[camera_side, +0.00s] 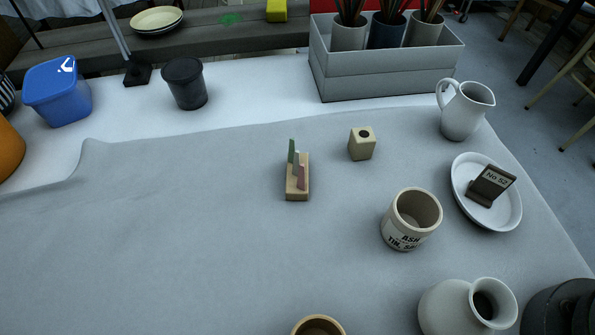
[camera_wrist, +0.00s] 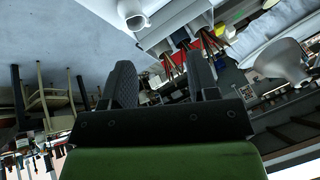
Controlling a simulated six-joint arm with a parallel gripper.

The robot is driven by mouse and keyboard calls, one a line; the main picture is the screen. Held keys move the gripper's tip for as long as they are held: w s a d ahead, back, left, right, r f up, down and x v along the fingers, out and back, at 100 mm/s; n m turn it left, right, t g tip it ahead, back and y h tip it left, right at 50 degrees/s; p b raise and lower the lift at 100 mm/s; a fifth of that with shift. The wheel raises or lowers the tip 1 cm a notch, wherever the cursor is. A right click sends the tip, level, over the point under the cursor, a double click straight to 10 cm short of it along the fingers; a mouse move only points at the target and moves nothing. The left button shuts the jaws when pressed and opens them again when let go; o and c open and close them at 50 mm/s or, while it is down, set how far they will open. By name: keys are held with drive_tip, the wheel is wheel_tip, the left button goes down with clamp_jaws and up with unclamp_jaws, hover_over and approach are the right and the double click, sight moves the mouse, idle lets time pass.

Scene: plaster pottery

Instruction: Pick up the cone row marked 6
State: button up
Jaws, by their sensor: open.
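A small wooden block (camera_side: 297,190) with upright green, white and reddish pieces stands near the middle of the grey cloth in the side view; it looks like a cone row. No 6 can be read on it. My gripper (camera_wrist: 162,78) shows only in the wrist view, with its two dark fingers apart and nothing between them. It is not in the side view, and the cone row does not show in the wrist view, so their distance cannot be told.
A pale block with a hole (camera_side: 362,150), a labelled cup (camera_side: 405,235) and a white plate (camera_side: 460,205) bearing a dark "No 52" piece (camera_side: 490,185) stand right of the cone row. A pitcher (camera_side: 464,115) and grey box (camera_side: 385,80) stand behind. The cloth's left is clear.

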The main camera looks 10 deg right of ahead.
drive_tip(key=w+a+f+g, duration=0.1)
drive_tip(key=w+a+f, duration=0.3)
drive_tip(key=w+a, duration=0.4)
drive_tip(key=n+g+h, duration=0.1)
drive_tip(key=n+g, duration=0.1)
approach(299, 167)
drive_tip(key=x, duration=0.4)
drive_tip(key=shift+d+f, duration=0.15)
drive_tip(key=shift+d, duration=0.05)
drive_tip(key=shift+x, duration=3.1)
drive_tip(key=shift+a, duration=0.2)
drive_tip(key=c, duration=0.8)
